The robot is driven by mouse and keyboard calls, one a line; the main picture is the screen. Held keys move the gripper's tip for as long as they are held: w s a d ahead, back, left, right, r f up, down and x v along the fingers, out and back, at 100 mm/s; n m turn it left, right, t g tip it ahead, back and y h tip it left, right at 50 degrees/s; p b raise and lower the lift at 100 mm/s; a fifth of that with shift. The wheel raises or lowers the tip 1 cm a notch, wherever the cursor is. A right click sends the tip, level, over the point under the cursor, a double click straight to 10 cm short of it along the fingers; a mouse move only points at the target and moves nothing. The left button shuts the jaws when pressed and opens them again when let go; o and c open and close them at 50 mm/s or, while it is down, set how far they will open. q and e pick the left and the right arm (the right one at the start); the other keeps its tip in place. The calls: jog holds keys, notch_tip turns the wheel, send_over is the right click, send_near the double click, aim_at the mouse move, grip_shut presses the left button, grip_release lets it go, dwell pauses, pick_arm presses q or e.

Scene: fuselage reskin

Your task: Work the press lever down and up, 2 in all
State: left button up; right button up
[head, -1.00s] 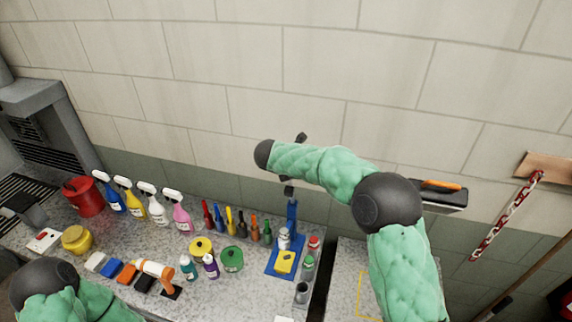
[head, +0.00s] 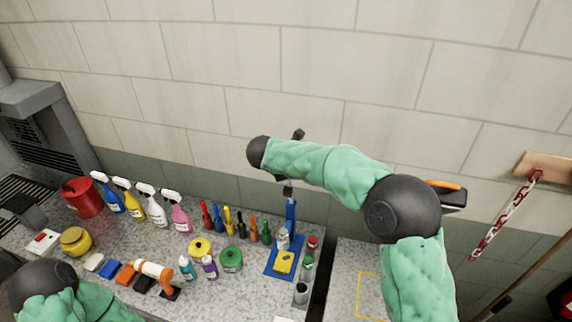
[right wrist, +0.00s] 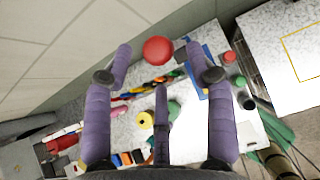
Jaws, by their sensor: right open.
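The blue press (head: 291,218) stands near the right end of the speckled bench in the head view. Its blue base holds a yellow block (head: 284,262). In the right wrist view a red ball knob (right wrist: 157,50), which looks like the lever's end, shows near the fingertips. My right gripper (right wrist: 159,58) is open, with purple fingers on either side of the knob; I cannot tell if they touch it. In the head view my right forearm reaches over the press and mostly hides the gripper and the lever. My left gripper is out of view.
Spray bottles (head: 134,197), a red bucket (head: 83,197), several coloured-handled tools (head: 229,221) and tubs (head: 231,260) crowd the bench left of the press. Small bottles (head: 307,268) stand close on its right. The wall is behind; a chain (head: 507,215) hangs at right.

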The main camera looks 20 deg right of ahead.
jog(key=v, duration=0.6)
jog(key=shift+s+r, duration=0.2)
jog(key=shift+a, duration=0.1)
